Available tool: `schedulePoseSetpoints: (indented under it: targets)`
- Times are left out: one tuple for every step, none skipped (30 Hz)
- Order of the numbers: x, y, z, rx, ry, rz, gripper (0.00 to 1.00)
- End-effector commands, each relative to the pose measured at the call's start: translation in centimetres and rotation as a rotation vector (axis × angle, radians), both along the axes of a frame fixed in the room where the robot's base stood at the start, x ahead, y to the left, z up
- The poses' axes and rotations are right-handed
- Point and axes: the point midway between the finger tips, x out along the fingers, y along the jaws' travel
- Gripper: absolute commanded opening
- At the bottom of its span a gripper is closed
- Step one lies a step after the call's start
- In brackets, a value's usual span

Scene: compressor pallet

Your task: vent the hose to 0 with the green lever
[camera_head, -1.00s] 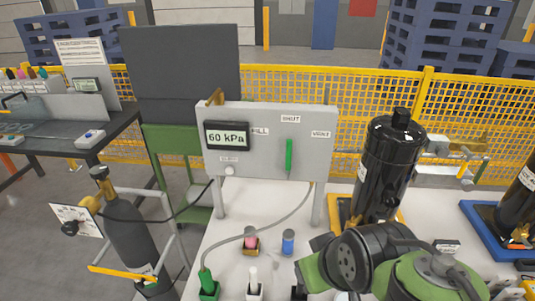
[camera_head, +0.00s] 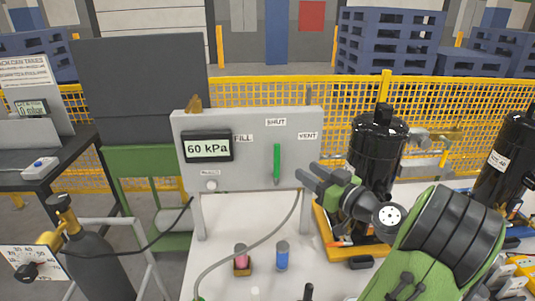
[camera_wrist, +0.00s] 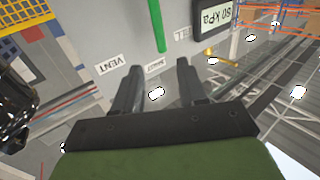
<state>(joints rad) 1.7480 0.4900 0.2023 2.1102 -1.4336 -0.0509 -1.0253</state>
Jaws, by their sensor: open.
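The gauge display (camera_head: 208,148) reads 60 kPa. The grey hose (camera_head: 250,245) runs down from the panel's lower edge. My gripper (camera_head: 306,174) is open and empty, just right of the lever in the head view. In the wrist view the lever (camera_wrist: 159,25) shows beyond my open fingers (camera_wrist: 158,75), apart from them.
A black compressor (camera_head: 376,150) stands on a yellow tray right of the panel, behind my arm. A pink-topped cup (camera_head: 241,260) and a blue cylinder (camera_head: 282,255) stand on the white table below. A dark gas bottle (camera_head: 88,255) stands at left.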

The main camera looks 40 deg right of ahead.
Motion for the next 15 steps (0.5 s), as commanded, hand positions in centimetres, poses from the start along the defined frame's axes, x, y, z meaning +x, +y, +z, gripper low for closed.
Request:
schedulePoseSetpoints:
  targets:
    - [1.5, 0.0, 0.1, 0.0, 0.0, 0.008, 0.41]
    - [2.2, -0.1, 0.1, 0.0, 0.001, 0.008, 0.41]
    - [3.3, -0.2, 0.1, 0.0, 0.001, 0.008, 0.41]
    - [4.0, -0.3, 0.1, 0.0, 0.001, 0.007, 0.41]
    - [4.8, -0.3, 0.1, -0.001, 0.001, 0.009, 0.41]
    - [5.8, -0.4, 0.1, 0.001, 0.0, 0.008, 0.41]
    - [6.6, -0.5, 0.1, 0.0, 0.002, 0.008, 0.41]
    - [7.3, -0.6, 0.1, 0.0, 0.001, 0.007, 0.41]
    - [8.3, -0.7, 0.2, 0.001, 0.0, 0.008, 0.41]
    - [9.0, -0.8, 0.1, 0.001, 0.001, 0.007, 0.41]
    - [9.6, -0.9, 0.1, 0.001, 0.002, 0.006, 0.41]
    - [10.5, -0.9, 0.1, 0.001, 0.001, 0.007, 0.41]
    - [11.0, -1.1, 0.1, 0.001, 0.001, 0.005, 0.41]
    - [11.4, -1.1, 0.1, 0.001, 0.002, 0.005, 0.41]
    - [12.0, -1.2, 0.1, 0.002, 0.002, 0.004, 0.41]
